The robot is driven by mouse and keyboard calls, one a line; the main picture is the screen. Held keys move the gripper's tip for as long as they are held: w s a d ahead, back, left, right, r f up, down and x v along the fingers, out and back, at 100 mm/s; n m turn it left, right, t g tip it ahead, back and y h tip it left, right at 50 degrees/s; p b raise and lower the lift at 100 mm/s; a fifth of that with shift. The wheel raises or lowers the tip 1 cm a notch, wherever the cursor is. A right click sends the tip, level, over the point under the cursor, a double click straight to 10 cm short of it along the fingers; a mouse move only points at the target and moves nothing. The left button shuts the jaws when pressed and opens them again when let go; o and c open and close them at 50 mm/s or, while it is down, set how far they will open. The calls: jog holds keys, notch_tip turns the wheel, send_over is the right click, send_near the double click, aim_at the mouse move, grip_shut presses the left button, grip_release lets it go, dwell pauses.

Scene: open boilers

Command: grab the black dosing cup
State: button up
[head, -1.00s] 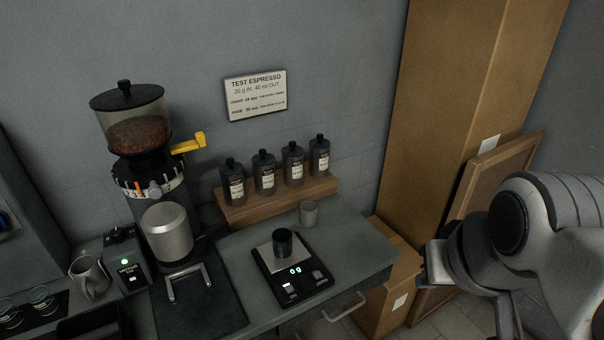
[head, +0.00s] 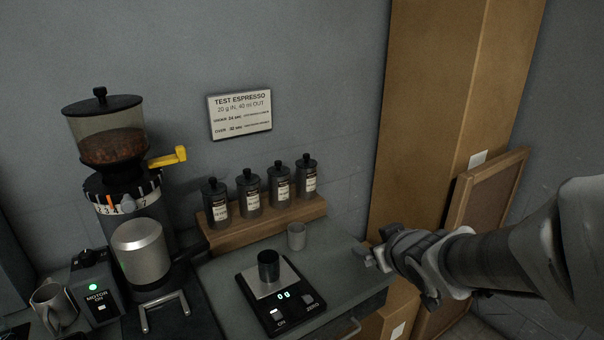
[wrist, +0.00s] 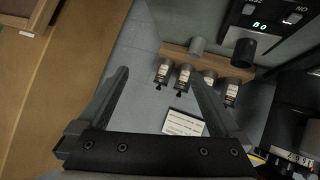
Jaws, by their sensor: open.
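The black dosing cup (head: 268,266) stands upright on the plate of the digital scale (head: 281,293), whose display is lit. In the wrist view the black cup (wrist: 243,52) is at the upper right, on the scale (wrist: 262,22). My gripper (head: 372,258) is to the right of the cup, over the counter's right edge, apart from it. In the wrist view the two fingers of my gripper (wrist: 158,82) are spread wide with nothing between them.
A small grey cup (head: 297,236) stands behind the scale, near the wooden rack (head: 262,226) of dark bottles. The grinder (head: 135,215) is at left. Tall cardboard boxes (head: 425,120) stand at right. The counter (head: 340,272) right of the scale is clear.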

jog(key=w+a+f+n+y+b, duration=0.2)
jog(key=a+f+y, duration=0.1)
jog(key=a+f, duration=0.25)
jog(key=n+g+y+b, duration=0.1)
jog(key=n+y+b, duration=0.15)
jog(key=y, duration=0.45)
send_near(275, 264)
jog(key=shift+m+h, duration=0.25)
jog(key=shift+h, duration=0.05)
jog(key=b+x, duration=0.1)
jog(key=x, duration=0.1)
jog(key=b+x, duration=0.1)
jog(key=x, duration=0.2)
jog(key=b+x, duration=0.1)
jog(key=x, duration=0.1)
jog(key=shift+w+a+r, duration=0.1)
jog(key=shift+a+r, duration=0.15)
jog(key=shift+a, duration=0.15)
jog(key=shift+f+b+x, duration=0.1)
jog(key=shift+b+x, duration=0.3)
jog(key=shift+x, duration=0.95)
jog(key=shift+f+b+x, duration=0.15)
jog(key=shift+b+x, duration=0.25)
jog(key=shift+x, duration=0.9)
jog(key=shift+d, duration=0.1)
jog(key=shift+c, duration=0.3)
jog(key=c, duration=1.5)
jog(key=shift+r, duration=0.15)
